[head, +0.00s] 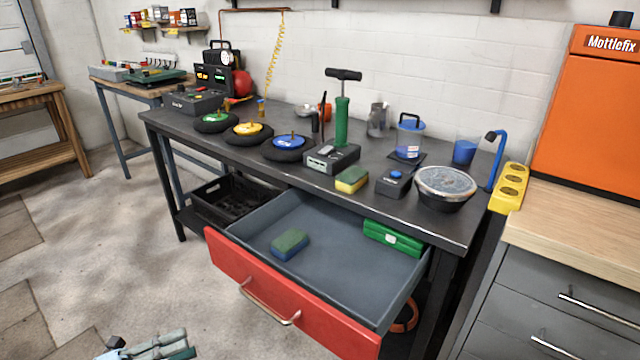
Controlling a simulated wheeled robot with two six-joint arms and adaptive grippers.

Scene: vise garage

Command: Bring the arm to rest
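My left gripper (160,346) shows only in part at the bottom left edge of the head view. It is low, over the concrete floor, in front of and apart from the open red drawer (265,297). Its grey and dark green parts are cut off by the picture edge, so I cannot tell whether it is open or shut. I see nothing clearly held in it. My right gripper is not in view.
The drawer juts from the dark workbench (425,215), holding a sponge (290,244) and a green case (393,238). Another sponge (352,179), a pump (341,120) and several discs stand on top. A wooden-topped cabinet (570,240) is at right. Floor (120,260) at left is clear.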

